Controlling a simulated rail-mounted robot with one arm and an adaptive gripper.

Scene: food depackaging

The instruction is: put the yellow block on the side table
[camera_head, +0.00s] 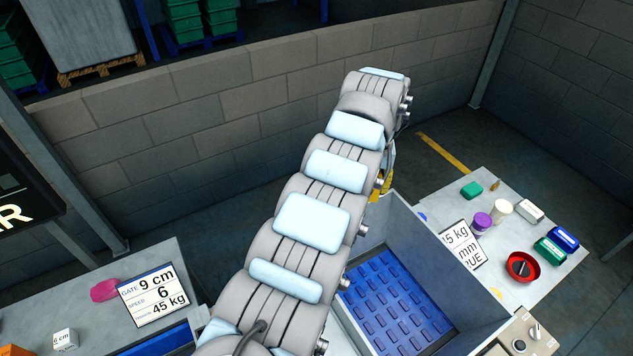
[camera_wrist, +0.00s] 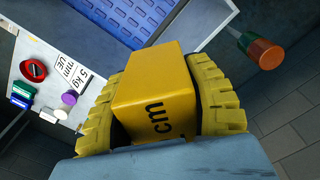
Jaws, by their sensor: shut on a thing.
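The yellow block (camera_wrist: 155,98), with "cm" printed on one face, sits between the two ribbed yellow fingers of my gripper (camera_wrist: 160,75) in the wrist view. The fingers press on its left and right sides. In the head view my arm hides the block, and only a little yellow of my gripper (camera_head: 381,186) shows beside the arm's far end. A light grey table (camera_head: 484,262) stands at the right in the head view. It also shows at the left in the wrist view (camera_wrist: 92,52). Another grey table (camera_head: 95,318) is at the lower left.
A grey-walled chute with a blue ribbed belt (camera_head: 395,300) lies between arm and right table. That table carries a red round dish (camera_head: 522,267), purple and white cups, small boxes and a sign (camera_head: 463,245). An orange-green beacon (camera_wrist: 262,50) stands at the wrist view's right.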

